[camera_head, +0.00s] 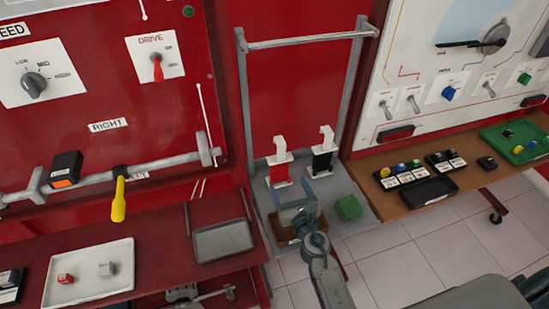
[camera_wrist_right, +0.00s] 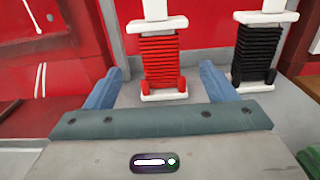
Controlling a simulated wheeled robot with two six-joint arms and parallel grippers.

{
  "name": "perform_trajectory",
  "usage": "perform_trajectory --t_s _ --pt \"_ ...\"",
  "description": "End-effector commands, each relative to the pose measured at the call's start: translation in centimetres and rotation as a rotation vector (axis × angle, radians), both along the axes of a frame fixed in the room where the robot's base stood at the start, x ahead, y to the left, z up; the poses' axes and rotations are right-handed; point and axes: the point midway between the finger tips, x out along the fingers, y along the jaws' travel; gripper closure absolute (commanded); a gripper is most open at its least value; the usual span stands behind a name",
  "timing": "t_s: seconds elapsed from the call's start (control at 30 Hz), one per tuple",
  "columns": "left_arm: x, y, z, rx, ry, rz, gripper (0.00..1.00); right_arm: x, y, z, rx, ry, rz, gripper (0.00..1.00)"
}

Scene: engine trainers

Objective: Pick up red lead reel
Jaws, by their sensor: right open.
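In the right wrist view the red reel (camera_wrist_right: 160,62) stands ahead, between the lines of my two blue fingers. My right gripper (camera_head: 292,203) is open and empty, just in front of the red reel and apart from it. It also shows in the right wrist view (camera_wrist_right: 160,80). A black lead reel (camera_head: 322,163) stands to the right of the red one. My left gripper is not in view.
A green block (camera_head: 348,207) sits on the grey shelf (camera_head: 356,187) right of my gripper. A grey rail frame (camera_head: 305,43) rises behind the reels. A brown tray (camera_head: 283,234) lies below my gripper. A white tray (camera_head: 88,282) and a grey tray (camera_head: 222,240) lie left.

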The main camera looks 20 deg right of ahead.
Motion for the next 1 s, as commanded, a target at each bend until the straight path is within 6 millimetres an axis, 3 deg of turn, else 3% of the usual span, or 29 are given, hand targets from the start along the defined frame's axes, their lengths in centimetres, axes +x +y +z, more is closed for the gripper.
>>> perform_trajectory --t_s 0.13,0.4,0.63,0.83,1.0 --pt "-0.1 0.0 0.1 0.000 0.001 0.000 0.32 0.9 0.2 0.0 -0.012 0.000 0.007 0.22" --pt "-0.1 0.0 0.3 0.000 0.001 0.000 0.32 4.9 0.3 0.0 -0.012 0.000 0.007 0.22" --pt "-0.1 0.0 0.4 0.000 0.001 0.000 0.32 6.7 0.3 0.2 -0.012 0.000 0.006 0.22" --pt "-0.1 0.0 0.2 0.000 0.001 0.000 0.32 9.7 0.3 0.3 -0.012 0.000 0.005 0.22" --pt "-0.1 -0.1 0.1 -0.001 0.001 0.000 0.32 10.9 0.3 0.3 -0.011 0.001 0.005 0.22"
